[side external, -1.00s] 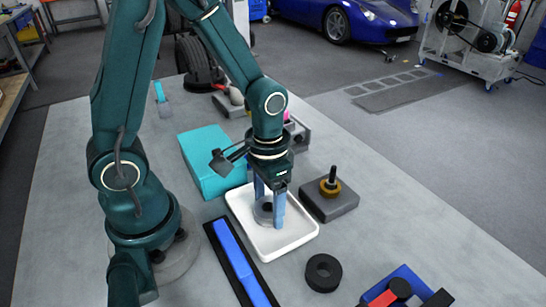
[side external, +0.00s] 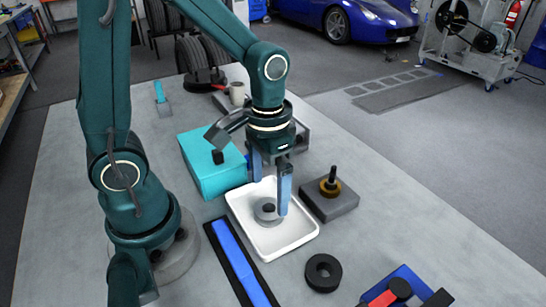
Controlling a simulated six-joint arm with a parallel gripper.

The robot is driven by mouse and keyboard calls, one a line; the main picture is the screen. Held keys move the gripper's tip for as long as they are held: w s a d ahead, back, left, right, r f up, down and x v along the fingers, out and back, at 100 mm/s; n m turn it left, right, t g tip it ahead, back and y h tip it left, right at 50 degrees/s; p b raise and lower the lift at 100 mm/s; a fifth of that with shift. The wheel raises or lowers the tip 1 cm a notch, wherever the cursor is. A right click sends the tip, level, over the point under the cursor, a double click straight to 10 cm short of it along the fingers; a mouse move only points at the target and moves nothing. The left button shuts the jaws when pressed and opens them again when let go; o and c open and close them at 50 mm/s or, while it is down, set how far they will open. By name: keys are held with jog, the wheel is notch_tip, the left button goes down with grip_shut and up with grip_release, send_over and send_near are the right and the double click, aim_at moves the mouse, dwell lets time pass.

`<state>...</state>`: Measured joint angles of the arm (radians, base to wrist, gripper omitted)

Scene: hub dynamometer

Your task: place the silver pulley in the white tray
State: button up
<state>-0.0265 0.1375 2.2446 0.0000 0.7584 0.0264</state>
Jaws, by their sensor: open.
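The silver pulley (side external: 266,212), a round grey piece with a dark centre, lies in the white tray (side external: 292,244), towards the tray's far part. My gripper (side external: 270,198) is above the tray's far side with its blue fingers pointing down and spread apart. The right finger hangs in front of the tray's right side, and the left finger is further back. Nothing is held between them. The pulley looks clear of the fingers, though the exact gap is hard to judge.
A grey block with a brass-coloured ring on a black post (side external: 330,186) stands close right of the tray. A teal box (side external: 207,176) is behind left. A blue bar (side external: 240,262) lies at left front, a black ring (side external: 323,272) at right front.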

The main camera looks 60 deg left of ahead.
jog(key=s+r+t, duration=0.4)
jog(key=r+t, duration=0.1)
jog(key=r, duration=0.5)
jog(key=shift+s+d+t, duration=0.3)
jog(key=shift+s, duration=0.1)
